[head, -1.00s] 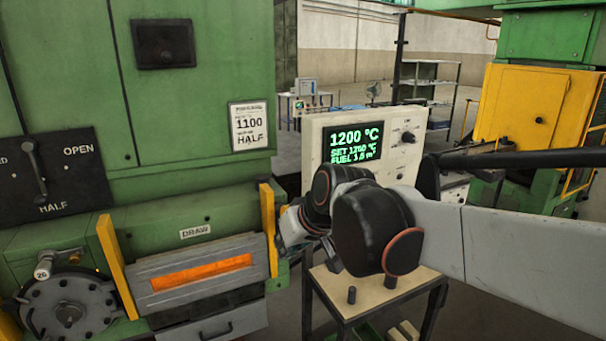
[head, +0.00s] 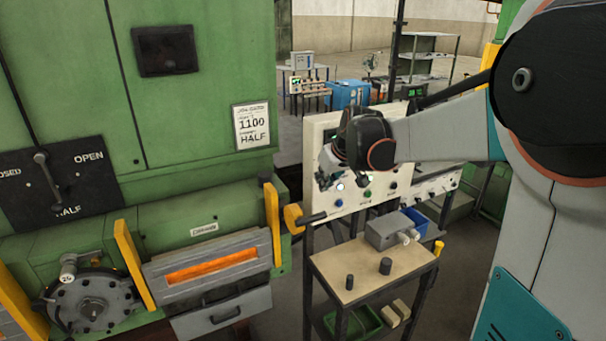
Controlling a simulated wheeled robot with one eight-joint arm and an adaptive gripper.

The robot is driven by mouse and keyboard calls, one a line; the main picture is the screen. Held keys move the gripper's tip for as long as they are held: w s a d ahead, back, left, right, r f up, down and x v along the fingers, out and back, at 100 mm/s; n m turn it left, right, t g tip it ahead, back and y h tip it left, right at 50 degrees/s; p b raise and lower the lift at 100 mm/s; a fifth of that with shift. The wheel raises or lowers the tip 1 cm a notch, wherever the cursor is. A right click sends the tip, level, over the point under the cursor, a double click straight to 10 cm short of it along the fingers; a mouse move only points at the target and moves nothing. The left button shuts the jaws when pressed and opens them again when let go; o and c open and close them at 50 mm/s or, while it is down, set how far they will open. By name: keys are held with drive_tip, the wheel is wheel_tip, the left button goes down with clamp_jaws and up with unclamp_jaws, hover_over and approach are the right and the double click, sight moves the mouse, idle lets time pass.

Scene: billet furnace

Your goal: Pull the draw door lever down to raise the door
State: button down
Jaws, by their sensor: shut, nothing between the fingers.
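The draw door (head: 190,290) is a grey slab with a glowing orange slot, set between two yellow uprights under a small plate that seems to read DRAW. To its right, a yellow hub (head: 292,216) carries a dark bar (head: 317,217) pointing right, roughly level; this looks like the draw door lever. My gripper (head: 326,182) is shut and empty. In the picture it is above the bar and to its right, in front of the white control panel, with a gap between them. My wrist hides part of the panel and its screen.
A round grey wheel (head: 90,302) and a lever on a black plate (head: 62,186) marked OPEN and HALF are at the left. My arm fills the right side.

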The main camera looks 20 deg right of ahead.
drive_tip(key=p, duration=0.1)
hover_over(318, 214)
drive_tip(key=f, duration=0.7)
drive_tip(key=shift+w+f, duration=0.15)
drive_tip(key=shift+w, duration=0.2)
drive_tip(key=shift+s+f, duration=0.3)
drive_tip(key=shift+f, duration=0.7)
drive_tip(key=shift+f, duration=0.1)
